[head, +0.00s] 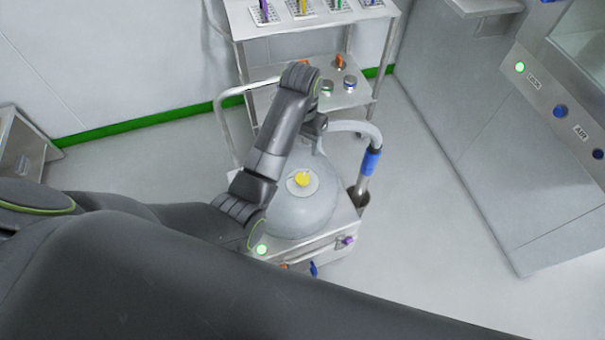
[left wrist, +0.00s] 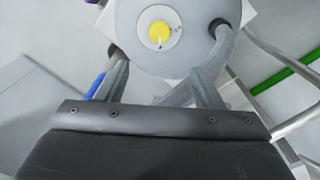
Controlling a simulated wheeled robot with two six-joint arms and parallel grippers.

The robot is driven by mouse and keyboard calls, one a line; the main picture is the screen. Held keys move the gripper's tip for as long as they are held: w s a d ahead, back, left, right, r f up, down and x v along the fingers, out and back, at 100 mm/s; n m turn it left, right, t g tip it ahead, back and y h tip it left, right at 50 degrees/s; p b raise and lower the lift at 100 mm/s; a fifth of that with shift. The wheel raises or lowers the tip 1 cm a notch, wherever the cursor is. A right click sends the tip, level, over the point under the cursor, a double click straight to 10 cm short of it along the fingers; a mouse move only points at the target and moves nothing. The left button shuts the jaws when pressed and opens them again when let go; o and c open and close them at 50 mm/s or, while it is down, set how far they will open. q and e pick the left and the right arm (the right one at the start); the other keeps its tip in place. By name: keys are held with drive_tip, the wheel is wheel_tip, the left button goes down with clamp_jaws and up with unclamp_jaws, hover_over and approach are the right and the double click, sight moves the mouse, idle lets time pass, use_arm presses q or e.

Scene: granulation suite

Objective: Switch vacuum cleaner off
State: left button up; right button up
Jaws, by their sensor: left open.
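The vacuum cleaner (head: 297,212) stands on the floor in the middle of the head view, a grey rounded drum on a white wheeled base. A yellow knob (head: 302,179) sits on a pale round plate on top of it; the knob also shows in the left wrist view (left wrist: 159,32), with a small white mark at its lower edge. A green light (head: 261,249) glows on the base. My left gripper (head: 314,139) is at the far side of the drum, apart from the knob. In the left wrist view its fingers (left wrist: 160,88) are spread, with nothing between them. My right gripper is not in view.
A grey hose with a blue cuff (head: 371,161) arches along the drum's right side. A steel trolley (head: 345,98) with racks and jars stands behind. A steel cabinet (head: 500,150) with lit buttons is at right. Floor between them is clear.

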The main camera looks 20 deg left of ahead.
sight(302, 178)
use_arm(q)
wheel_tip(302, 178, down, 17)
drive_tip(key=shift+f+b, duration=0.1)
drive_tip(key=shift+b, duration=0.7)
drive_tip(key=c, duration=1)
drive_tip(key=shift+o, duration=0.2)
